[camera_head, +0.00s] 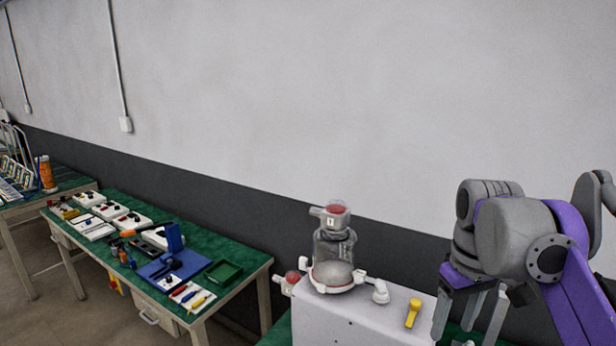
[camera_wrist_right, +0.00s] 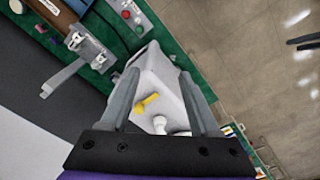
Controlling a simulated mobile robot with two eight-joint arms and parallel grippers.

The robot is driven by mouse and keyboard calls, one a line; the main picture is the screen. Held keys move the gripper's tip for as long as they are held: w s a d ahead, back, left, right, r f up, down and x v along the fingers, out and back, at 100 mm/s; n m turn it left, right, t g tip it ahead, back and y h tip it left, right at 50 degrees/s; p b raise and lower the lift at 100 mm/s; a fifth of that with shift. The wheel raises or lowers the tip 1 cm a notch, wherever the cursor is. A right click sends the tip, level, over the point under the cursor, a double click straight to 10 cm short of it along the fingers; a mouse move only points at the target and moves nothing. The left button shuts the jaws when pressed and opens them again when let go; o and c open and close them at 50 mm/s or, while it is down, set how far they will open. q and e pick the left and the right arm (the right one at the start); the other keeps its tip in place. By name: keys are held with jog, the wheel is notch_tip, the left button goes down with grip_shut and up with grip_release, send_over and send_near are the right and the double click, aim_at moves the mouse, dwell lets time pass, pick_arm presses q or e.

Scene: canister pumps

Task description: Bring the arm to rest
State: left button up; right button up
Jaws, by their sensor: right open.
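My right gripper (camera_head: 470,318) is at the right of the head view, pointing down beside the white pump box (camera_head: 365,322). Its fingers are apart and nothing shows between them in the grip. In the right wrist view the open right gripper (camera_wrist_right: 165,95) has the white box (camera_wrist_right: 160,75) and a yellow handle (camera_wrist_right: 147,103) below and beyond its fingers. In the head view the yellow handle (camera_head: 413,313) stands on the box's top, left of the gripper and apart from it. My left gripper is not in view.
A glass canister with a red-topped cap (camera_head: 334,250) stands on the white box. A green-topped bench (camera_head: 235,252) with tools and a blue holder is at the left. A grey wall (camera_head: 300,100) is behind. In the wrist view, a metal fixture (camera_wrist_right: 88,48) is near the upper left.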

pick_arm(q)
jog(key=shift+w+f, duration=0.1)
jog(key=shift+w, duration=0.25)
pick_arm(e)
jog(key=s+a+f+m+t, duration=0.1)
jog(key=s+f, duration=0.5)
jog(key=f, duration=0.7)
jog(key=s+a+f+m+t, duration=0.1)
jog(key=s+a+f+t, duration=0.3)
jog(key=f, duration=0.9)
jog(key=shift+s+a+m, duration=0.3)
jog(key=shift+s+a, duration=0.55)
jog(key=shift+s, duration=0.25)
